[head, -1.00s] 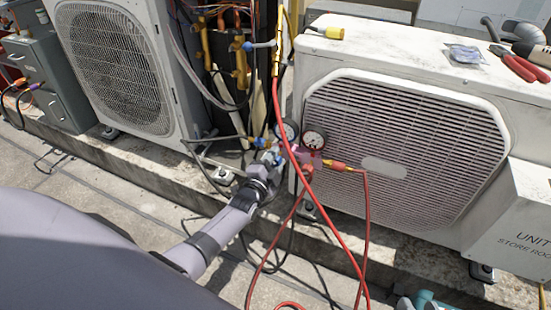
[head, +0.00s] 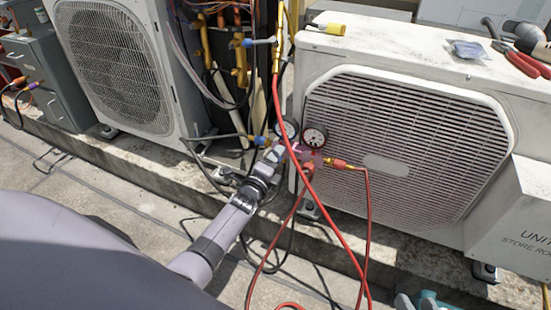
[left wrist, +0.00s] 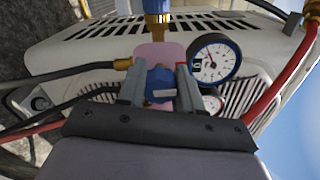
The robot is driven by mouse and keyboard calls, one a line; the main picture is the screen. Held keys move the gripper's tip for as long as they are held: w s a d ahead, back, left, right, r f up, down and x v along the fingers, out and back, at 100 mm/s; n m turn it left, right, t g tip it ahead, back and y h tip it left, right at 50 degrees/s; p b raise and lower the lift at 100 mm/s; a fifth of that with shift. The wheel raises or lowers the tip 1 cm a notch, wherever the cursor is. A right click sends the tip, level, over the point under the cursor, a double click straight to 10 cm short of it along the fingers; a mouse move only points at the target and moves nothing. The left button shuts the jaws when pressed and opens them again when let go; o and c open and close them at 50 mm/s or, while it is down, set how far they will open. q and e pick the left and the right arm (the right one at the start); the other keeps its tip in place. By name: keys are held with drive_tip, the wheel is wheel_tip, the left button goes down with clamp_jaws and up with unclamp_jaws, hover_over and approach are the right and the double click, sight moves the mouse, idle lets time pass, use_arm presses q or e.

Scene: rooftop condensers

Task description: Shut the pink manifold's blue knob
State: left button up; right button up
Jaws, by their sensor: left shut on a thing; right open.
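The pink manifold (head: 307,157) hangs in front of the right condenser, and its pink body (left wrist: 152,50) also shows in the left wrist view. The blue knob (left wrist: 160,86) sits between the fingers of my left gripper (left wrist: 158,88). The gripper is shut on it, one grey finger on each side. In the head view my left gripper (head: 273,157) reaches the manifold's left end and largely hides the knob.
Two gauges sit on the manifold; one (head: 314,136) faces me. Red hoses (head: 334,235) loop down in front. The left condenser (head: 125,60) and right condenser (head: 390,150) stand on a concrete ledge. Pliers (head: 520,62) lie on the right one.

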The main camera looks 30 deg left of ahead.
use_arm(q)
drive_tip(key=shift+s+a+f, duration=0.1)
drive_tip(key=shift+a, duration=0.15)
use_arm(e)
drive_tip(key=shift+r, duration=0.1)
use_arm(q)
drive_tip(key=o, duration=1)
use_arm(e)
drive_tip(key=shift+a, duration=0.1)
use_arm(q)
drive_tip(key=shift+d, duration=0.1)
use_arm(e)
drive_tip(key=shift+s, duration=0.1)
use_arm(q)
drive_tip(key=shift+s, duration=0.1)
drive_tip(key=shift+s+r+p, duration=0.2)
drive_tip(key=shift+s+p, duration=0.1)
drive_tip(key=shift+p, duration=0.05)
drive_tip(key=s+p, duration=0.2)
drive_tip(key=s, duration=0.4)
drive_tip(key=shift+s+d+f, duration=0.1)
drive_tip(key=shift+s+d, duration=0.05)
use_arm(e)
drive_tip(key=d, duration=0.1)
drive_tip(key=h, duration=0.1)
drive_tip(key=d, duration=0.1)
drive_tip(key=shift+s+d+r+n, duration=0.2)
drive_tip(key=shift+s+d+n, duration=0.1)
